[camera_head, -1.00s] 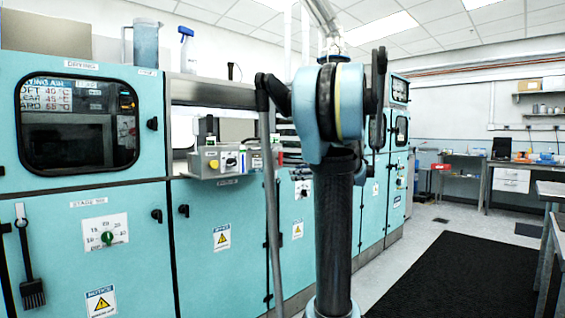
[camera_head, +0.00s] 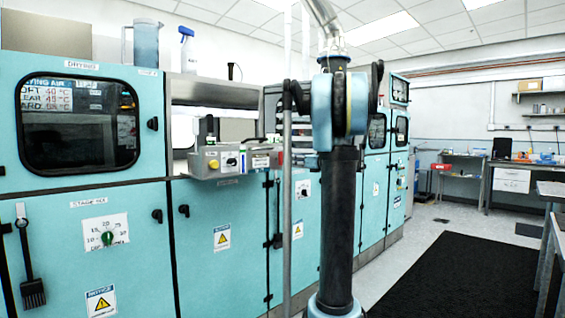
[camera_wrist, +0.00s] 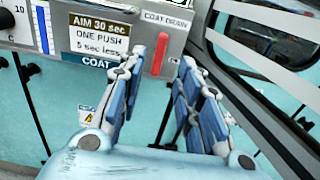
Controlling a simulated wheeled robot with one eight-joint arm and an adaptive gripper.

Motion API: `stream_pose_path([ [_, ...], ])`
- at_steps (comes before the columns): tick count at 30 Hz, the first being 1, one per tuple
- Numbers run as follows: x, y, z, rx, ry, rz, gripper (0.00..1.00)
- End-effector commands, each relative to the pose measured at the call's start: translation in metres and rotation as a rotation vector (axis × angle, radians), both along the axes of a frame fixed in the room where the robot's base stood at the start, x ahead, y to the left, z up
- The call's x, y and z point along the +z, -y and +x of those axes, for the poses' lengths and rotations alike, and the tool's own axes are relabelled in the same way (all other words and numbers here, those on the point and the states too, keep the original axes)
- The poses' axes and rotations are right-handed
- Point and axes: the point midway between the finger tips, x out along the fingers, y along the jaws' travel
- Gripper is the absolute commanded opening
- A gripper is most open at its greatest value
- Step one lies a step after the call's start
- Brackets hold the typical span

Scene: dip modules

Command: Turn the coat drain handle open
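The coat drain handle (camera_wrist: 159,52) is a red lever under the "COAT DRAIN" label (camera_wrist: 166,20) in the wrist view. It stands nearly upright, tilted slightly. My gripper (camera_wrist: 160,70) is open, its two blue segmented fingers spread apart. The handle's lower end appears between the fingertips, with a visible gap on each side. I cannot tell whether the fingertips reach its depth. In the head view, my arm stands in front of the machine. My gripper and the handle cannot be made out there.
The grey control box (camera_head: 222,163) projects from the teal cabinets (camera_head: 215,215). A "COAT" sign (camera_wrist: 98,38) is left of the handle. A black mat (camera_head: 450,265) covers open floor.

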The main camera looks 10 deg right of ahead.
Motion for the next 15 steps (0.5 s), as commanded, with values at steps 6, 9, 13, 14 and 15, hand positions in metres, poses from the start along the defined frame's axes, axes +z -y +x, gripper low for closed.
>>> stream_pose_path([
  [6, 0.000, -0.024, 0.032, 0.003, 0.000, 0.000, 0.32],
  [9, 0.000, -0.033, 0.044, 0.002, 0.000, 0.000, 0.32],
  [13, 0.000, -0.040, 0.055, 0.000, 0.000, 0.000, 0.32],
  [14, 0.000, -0.042, 0.057, 0.000, 0.000, 0.000, 0.32],
  [15, 0.000, -0.044, 0.059, 0.000, 0.000, 0.000, 0.32],
])
